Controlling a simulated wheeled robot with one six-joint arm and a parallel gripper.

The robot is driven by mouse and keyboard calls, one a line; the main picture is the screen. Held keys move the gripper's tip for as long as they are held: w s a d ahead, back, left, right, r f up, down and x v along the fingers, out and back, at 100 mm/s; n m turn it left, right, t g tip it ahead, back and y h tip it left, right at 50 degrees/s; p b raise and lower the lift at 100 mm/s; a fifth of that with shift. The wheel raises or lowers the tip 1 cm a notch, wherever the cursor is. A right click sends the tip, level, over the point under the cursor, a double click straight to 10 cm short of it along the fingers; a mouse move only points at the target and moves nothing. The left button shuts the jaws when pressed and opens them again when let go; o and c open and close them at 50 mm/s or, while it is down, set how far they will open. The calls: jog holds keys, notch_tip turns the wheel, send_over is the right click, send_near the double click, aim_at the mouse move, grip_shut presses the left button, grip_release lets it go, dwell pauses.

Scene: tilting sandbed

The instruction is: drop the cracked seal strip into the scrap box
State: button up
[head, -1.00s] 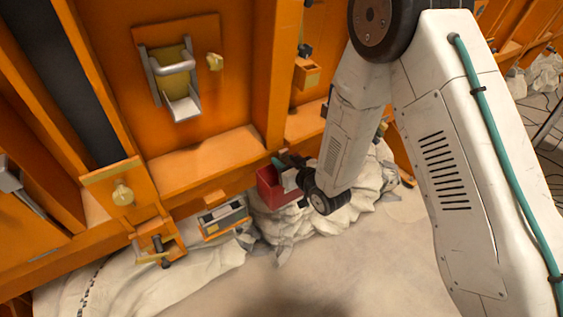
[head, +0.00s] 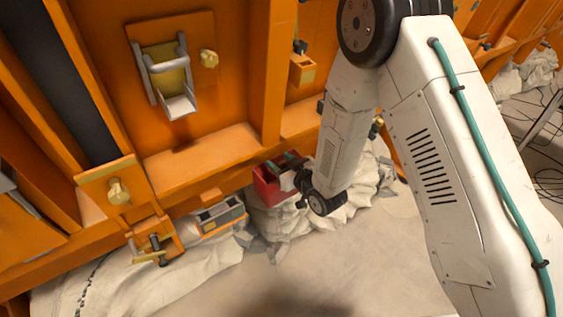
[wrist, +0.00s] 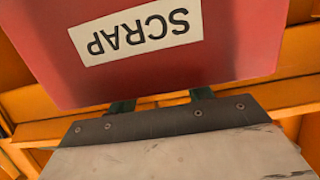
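The scrap box (head: 266,189) is red and stands by the orange wall, against the white crumpled cover. In the wrist view its face (wrist: 215,62) fills the upper part, with a white SCRAP label upside down. My gripper (head: 281,162) is at the box's top. Its two teal fingers show spread apart in the head view. In the wrist view the finger bases show on my gripper (wrist: 162,103), well apart, and their tips are hidden behind the box face. I see no cracked seal strip in either view; the box's inside is mostly hidden.
A grey tray (head: 222,214) with an orange front is left of the scrap box. A latch with a yellow bar (head: 150,259) is further left. An orange ledge (head: 205,160) runs behind. Sandy floor (head: 330,260) lies clear in front.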

jog(key=shift+r, duration=0.25)
jog(key=v, duration=1.2)
jog(key=shift+r, duration=0.35)
jog(key=s+d+r+m+g+h, duration=0.1)
jog(key=d+r+m+g+h, duration=0.2)
jog(key=d+r+g+h, duration=0.7)
jog(key=s+d+r+m, duration=0.1)
jog(key=s+d+r, duration=0.2)
jog(key=s+r, duration=0.2)
jog(key=s+d+r+m+g, duration=0.1)
jog(key=s+d+r, duration=0.2)
jog(key=s, duration=0.9)
jog(key=s+d+r+m+g+y, duration=0.1)
jog(key=s+d+r, duration=0.2)
jog(key=s+r, duration=0.4)
jog(key=s, duration=0.2)
jog(key=shift+s+m, duration=0.25)
jog(key=shift+m, duration=0.15)
